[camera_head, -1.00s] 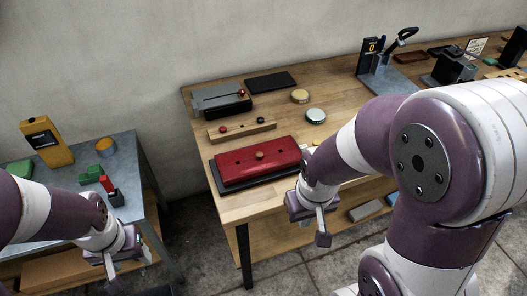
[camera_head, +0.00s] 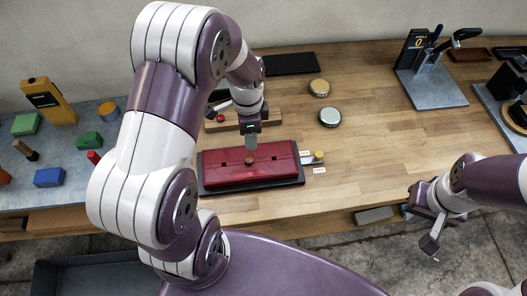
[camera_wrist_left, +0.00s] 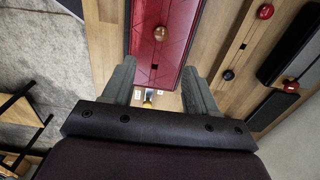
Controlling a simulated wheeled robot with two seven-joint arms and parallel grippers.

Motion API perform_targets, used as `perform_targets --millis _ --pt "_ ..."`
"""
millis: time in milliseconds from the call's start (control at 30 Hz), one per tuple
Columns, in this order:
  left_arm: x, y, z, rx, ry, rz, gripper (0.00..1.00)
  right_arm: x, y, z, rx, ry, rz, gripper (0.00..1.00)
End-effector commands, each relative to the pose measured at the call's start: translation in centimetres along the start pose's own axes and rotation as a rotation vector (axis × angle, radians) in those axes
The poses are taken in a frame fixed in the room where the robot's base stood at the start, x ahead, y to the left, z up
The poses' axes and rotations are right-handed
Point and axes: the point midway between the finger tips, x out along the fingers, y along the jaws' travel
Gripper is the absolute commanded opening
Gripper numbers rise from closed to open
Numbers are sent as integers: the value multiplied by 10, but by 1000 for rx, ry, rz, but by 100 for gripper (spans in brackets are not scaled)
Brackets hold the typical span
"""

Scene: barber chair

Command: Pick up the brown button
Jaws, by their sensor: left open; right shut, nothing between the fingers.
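The brown button (camera_head: 249,160) is a small round knob on top of the red box (camera_head: 281,168), which lies on a dark base on the wooden table. My left gripper (camera_head: 251,143) is over the red box, just behind the button in the head view. In the left wrist view, its two fingers (camera_wrist_left: 158,68) are spread, with the red box (camera_wrist_left: 150,68) between and beyond them. The brown button (camera_wrist_left: 160,33) shows there ahead of the fingertips, untouched. My right gripper (camera_head: 430,243) is shut and empty, beyond the table's front edge at right.
A small yellow knob (camera_head: 319,155) with white labels is right of the red box. A wooden strip (camera_head: 213,126) with small knobs lies behind it, partly hidden by my left arm. Two round tins (camera_head: 330,117) stand farther back. The table's middle right is clear.

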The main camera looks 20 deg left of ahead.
Motion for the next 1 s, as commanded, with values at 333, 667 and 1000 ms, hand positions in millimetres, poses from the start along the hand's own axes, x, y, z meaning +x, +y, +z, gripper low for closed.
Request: perform_targets --millis 333,667,1000 --pt "64 0 1 1 -1 2 58 -12 0 -2 0 0 0 0" --pt "115 -3 5 1 0 1 58 -28 0 -3 0 0 0 0" --pt "118 -3 5 0 0 0 22 -27 0 -3 0 0 0 0"
